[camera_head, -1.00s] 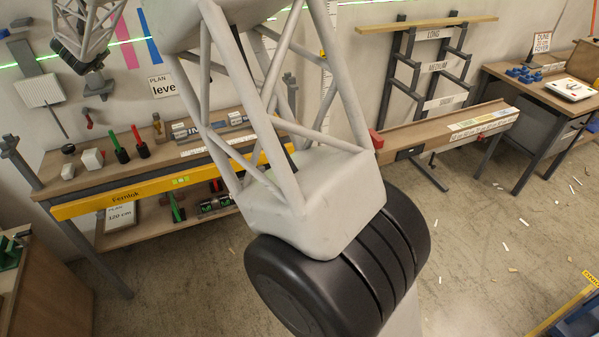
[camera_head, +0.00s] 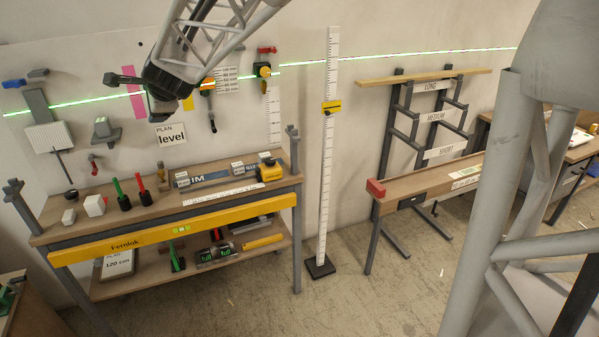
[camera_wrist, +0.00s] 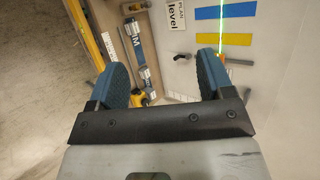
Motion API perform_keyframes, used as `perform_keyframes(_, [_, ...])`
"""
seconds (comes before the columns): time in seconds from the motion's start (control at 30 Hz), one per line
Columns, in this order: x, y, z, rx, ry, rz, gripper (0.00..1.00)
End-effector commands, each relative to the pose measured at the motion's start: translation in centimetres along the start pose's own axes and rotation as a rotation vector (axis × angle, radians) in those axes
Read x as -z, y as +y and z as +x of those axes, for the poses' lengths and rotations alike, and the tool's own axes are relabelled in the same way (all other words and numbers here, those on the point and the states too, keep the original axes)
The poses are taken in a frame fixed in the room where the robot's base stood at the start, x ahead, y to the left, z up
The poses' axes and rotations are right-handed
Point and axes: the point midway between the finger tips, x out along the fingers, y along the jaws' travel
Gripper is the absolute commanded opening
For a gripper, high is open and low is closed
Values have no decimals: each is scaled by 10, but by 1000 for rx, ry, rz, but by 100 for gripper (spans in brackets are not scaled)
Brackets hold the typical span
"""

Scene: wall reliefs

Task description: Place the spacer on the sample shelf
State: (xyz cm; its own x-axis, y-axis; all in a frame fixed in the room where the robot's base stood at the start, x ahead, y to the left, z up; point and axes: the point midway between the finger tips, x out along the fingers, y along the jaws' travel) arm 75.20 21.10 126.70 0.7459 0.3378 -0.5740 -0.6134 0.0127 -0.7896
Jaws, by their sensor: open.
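My gripper (camera_head: 158,105) hangs in front of the wall at the upper left in the head view. In the wrist view its two blue fingers (camera_wrist: 162,78) are spread apart with nothing between them. A white cube (camera_head: 95,206) and a smaller white block (camera_head: 68,216) lie on the left of the bench top. I cannot tell whether either is the spacer. A small grey wall ledge (camera_head: 106,134) is below left of my gripper. I cannot tell which thing is the sample shelf.
The workbench (camera_head: 160,210) carries red and green tools and a blue-grey level (camera_head: 215,178). A yellow level (camera_head: 170,233) runs along its front. A measuring staff (camera_head: 326,170) stands right of the bench. The wall carries a "PLAN level" sign (camera_head: 171,134) and a green laser line.

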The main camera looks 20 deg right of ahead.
Motion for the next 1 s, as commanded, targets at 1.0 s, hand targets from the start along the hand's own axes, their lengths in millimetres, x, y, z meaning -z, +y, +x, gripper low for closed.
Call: perform_keyframes(1.0, [87,248,-240,-516,-113,-1032,74])
